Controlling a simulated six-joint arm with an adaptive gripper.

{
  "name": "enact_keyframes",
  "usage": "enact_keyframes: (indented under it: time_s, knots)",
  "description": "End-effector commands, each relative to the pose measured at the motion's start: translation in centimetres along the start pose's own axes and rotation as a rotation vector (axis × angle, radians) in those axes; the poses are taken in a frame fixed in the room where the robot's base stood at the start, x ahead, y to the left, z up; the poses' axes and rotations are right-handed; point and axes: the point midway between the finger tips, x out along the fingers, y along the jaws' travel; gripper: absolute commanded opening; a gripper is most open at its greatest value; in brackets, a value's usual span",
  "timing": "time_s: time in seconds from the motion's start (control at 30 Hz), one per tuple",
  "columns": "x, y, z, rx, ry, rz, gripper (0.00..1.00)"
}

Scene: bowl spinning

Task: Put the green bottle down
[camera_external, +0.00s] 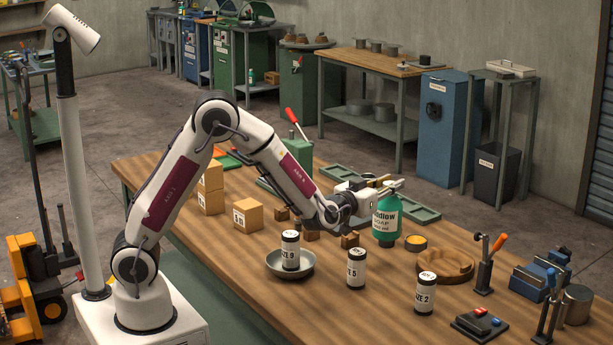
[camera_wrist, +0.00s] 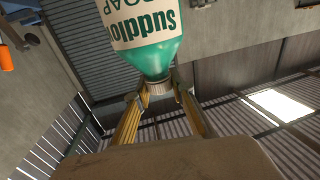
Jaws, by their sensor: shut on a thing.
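The green bottle (camera_external: 386,224) has a white label and shows upright over the right half of the wooden table (camera_external: 330,285). My gripper (camera_external: 388,186) is at the top of the bottle. In the wrist view, its two yellowish fingers (camera_wrist: 160,92) are shut on the neck of the bottle (camera_wrist: 152,52), at the ribbed pale cap. The bottle's label appears upside down there. I cannot tell whether the bottle's base touches the table.
A wooden ring-shaped dish (camera_external: 446,266) and several dark-capped cans, one in a grey bowl (camera_external: 306,268), stand nearer the front. A green tray (camera_external: 415,211) lies behind. Small wooden cubes (camera_external: 349,240) are to the left.

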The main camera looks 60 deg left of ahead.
Motion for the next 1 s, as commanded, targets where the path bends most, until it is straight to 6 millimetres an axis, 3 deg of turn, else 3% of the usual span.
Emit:
enact_keyframes:
  time_s: [0.1,0.27,0.73,1.0]
  knots:
    - [0.5,-2.2,-0.2,0.000,0.003,-0.033,0.00]
    - [0.5,-3.4,-0.1,0.001,0.002,-0.051,0.00]
    - [0.5,-3.5,0.3,0.001,0.002,-0.053,0.00]
    - [0.5,-3.5,2.8,0.003,-0.001,-0.053,0.00]
